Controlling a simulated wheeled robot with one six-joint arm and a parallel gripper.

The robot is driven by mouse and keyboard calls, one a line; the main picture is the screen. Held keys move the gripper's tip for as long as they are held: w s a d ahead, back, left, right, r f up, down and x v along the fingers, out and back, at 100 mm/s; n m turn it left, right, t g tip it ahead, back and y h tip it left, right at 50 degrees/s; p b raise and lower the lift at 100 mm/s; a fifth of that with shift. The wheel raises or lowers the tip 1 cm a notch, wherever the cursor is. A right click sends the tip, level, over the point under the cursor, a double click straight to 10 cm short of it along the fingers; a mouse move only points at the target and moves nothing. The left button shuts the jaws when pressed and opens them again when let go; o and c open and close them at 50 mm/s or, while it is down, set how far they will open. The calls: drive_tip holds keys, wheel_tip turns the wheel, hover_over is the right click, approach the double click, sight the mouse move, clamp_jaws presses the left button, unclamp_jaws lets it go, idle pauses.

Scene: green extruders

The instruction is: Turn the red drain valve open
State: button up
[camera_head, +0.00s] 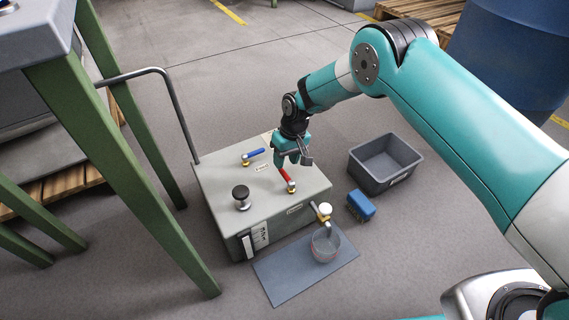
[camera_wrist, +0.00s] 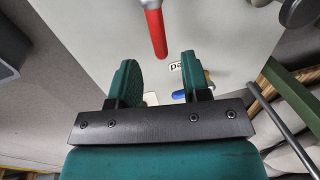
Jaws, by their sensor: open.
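The red drain valve handle (camera_head: 286,175) sits on a brass fitting on top of the grey box unit (camera_head: 215,178), near its right side. In the wrist view the red handle (camera_wrist: 154,34) points down the picture, its free end near the gap between the fingertips. My gripper (camera_head: 292,158) is open, with its green fingers (camera_wrist: 159,72) apart, just above the handle's far end. I cannot tell whether a finger touches it. The blue valve handle (camera_head: 253,154) lies further back on the same top; part of it shows behind the fingers in the wrist view (camera_wrist: 190,93).
A black knob (camera_head: 241,196) stands on the unit's top. A spout with a white knob (camera_head: 325,208) is above a clear beaker (camera_head: 326,244) on a grey mat (camera_head: 290,283). A small blue box (camera_head: 361,206) and a grey bin (camera_head: 382,176) stand right. Green table legs (camera_head: 125,165) stand left.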

wheel_tip(320, 180, up, 13)
drive_tip(key=w+d+p, duration=0.1)
drive_tip(key=d+p, duration=0.1)
drive_tip(key=p, duration=0.2)
drive_tip(key=shift+w+d+p, duration=0.15)
drive_tip(key=shift+d+p, duration=0.1)
drive_tip(key=shift+p, duration=0.05)
drive_tip(key=shift+r, duration=0.1)
drive_tip(key=s+d+r, duration=0.1)
drive_tip(key=s+r, duration=0.4)
drive_tip(key=r, duration=0.3)
drive_tip(key=s+d+r+y, duration=0.1)
drive_tip(key=s+d+r, duration=0.1)
drive_tip(key=s+r, duration=0.35)
drive_tip(key=s+d+r, duration=0.1)
drive_tip(key=s+r, duration=0.2)
drive_tip(key=r, duration=0.6)
drive_tip(key=s+d+r+n+t+y, duration=0.1)
drive_tip(key=s+d+r, duration=0.2)
drive_tip(key=s, duration=0.8)
drive_tip(key=s+d+r, duration=0.3)
drive_tip(key=s, duration=0.7)
wheel_tip(320, 180, up, 38)
drive_tip(key=p, duration=3.9)
drive_tip(key=shift+w+a, duration=0.15)
drive_tip(key=shift+a, duration=0.2)
